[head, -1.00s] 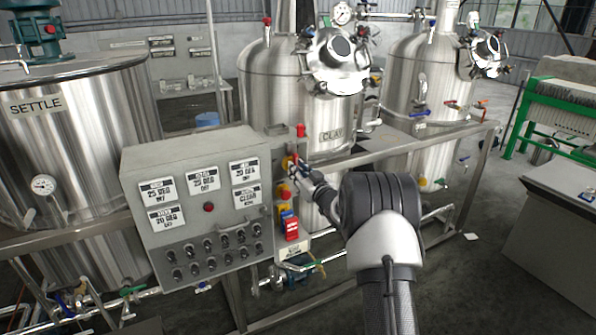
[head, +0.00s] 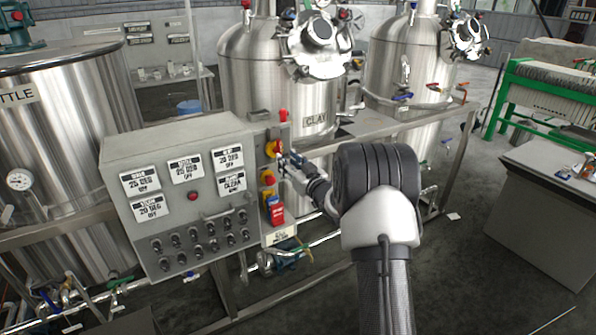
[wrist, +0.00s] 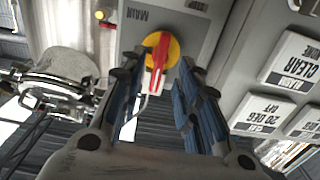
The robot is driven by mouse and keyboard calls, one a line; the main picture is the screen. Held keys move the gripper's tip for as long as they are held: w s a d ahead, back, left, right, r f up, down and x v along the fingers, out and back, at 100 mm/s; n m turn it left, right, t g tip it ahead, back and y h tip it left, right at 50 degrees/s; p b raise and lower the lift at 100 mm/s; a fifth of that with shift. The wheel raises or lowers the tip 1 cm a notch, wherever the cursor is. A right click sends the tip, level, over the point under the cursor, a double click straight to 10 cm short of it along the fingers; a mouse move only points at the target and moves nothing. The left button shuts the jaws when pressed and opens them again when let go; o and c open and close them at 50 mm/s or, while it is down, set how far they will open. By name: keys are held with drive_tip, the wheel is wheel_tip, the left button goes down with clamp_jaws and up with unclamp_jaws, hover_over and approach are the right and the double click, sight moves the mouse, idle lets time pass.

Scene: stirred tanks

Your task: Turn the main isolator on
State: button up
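The main isolator is a red handle (wrist: 159,62) on a yellow disc (wrist: 173,50), set on a grey plate marked MAIN (wrist: 140,17). In the wrist view the handle stands nearly in line with the plate's length, slightly tilted. In the head view the isolator (head: 273,148) is at the top of the narrow panel right of the control box. My gripper (wrist: 156,78) is open, one fingertip on each side of the handle, with gaps showing. In the head view my gripper (head: 286,163) is right in front of the isolator; contact cannot be told.
The grey control box (head: 180,155) with labels and knobs stands directly left. Below the isolator are more yellow and red controls, including a red switch (head: 277,214). A frame rail (head: 400,126) and the CLAY tank (head: 250,75) are behind. Open floor lies to the right.

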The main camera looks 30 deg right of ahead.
drive_tip(key=s, duration=0.7)
drive_tip(key=shift+s, duration=0.2)
drive_tip(key=shift+d, duration=0.1)
drive_tip(key=s+a+r+m+g+h, duration=0.1)
drive_tip(key=s+a+r+g+h, duration=0.2)
drive_tip(key=s+a+r+g, duration=0.5)
drive_tip(key=s+a+f+g, duration=0.1)
drive_tip(key=s+a, duration=0.4)
drive_tip(key=s, duration=0.6)
drive_tip(key=s+a+f+g+y, duration=0.1)
drive_tip(key=s+a, duration=0.4)
drive_tip(key=s, duration=0.6)
drive_tip(key=s+a+f+g+y, duration=0.1)
drive_tip(key=s+a, duration=0.4)
drive_tip(key=s, duration=0.6)
drive_tip(key=shift+s+a+f+n+g, duration=0.25)
drive_tip(key=shift+f+n+g, duration=0.2)
drive_tip(key=shift+g, duration=0.65)
